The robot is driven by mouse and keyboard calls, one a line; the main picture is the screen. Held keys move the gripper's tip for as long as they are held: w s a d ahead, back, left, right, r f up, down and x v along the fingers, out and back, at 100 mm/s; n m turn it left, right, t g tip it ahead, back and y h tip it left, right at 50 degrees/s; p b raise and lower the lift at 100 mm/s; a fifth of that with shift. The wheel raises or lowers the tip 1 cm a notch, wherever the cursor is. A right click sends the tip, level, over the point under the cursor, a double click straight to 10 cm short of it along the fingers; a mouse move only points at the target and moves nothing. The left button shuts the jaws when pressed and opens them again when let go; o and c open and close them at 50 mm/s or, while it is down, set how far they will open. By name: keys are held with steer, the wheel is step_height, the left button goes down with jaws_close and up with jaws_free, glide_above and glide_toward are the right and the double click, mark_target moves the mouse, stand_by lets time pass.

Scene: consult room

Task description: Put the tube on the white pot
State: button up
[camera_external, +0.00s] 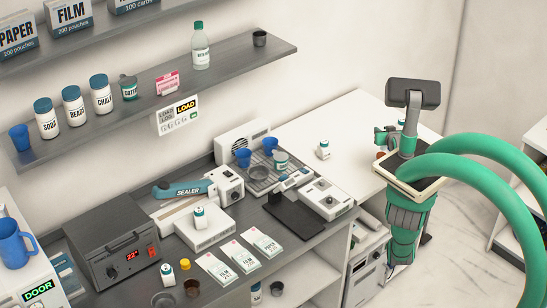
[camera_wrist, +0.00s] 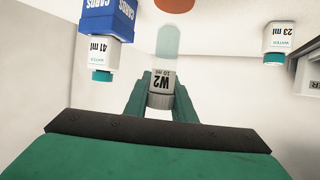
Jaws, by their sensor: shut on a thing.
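The tube (camera_wrist: 160,75) has a pale translucent teal body, a white label reading W2 10 ml and a dark ribbed end. My gripper (camera_wrist: 160,98) is shut on it near the ribbed end in the wrist view. In the external view my gripper (camera_external: 386,138) is over the white table at the right; my arm partly hides it, and the tube is not clear there. A white pot with a teal lid (camera_external: 323,149) stands on the white table, left of my gripper. Similar white pots show in the wrist view, marked 41 ml (camera_wrist: 103,50) and 23 ml (camera_wrist: 279,40). I cannot tell which is the task's pot.
A blue CARDS box (camera_wrist: 108,16) touches the 41 ml pot, and an orange thing (camera_wrist: 174,4) is at the top edge. The grey bench (camera_external: 225,225) is crowded with devices and packets. The white table (camera_external: 340,115) has free room left of my gripper.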

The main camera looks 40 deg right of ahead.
steer(key=shift+f, duration=1.15)
steer(key=shift+f, duration=0.1)
steer(key=o, duration=1)
steer(key=v, duration=1.2)
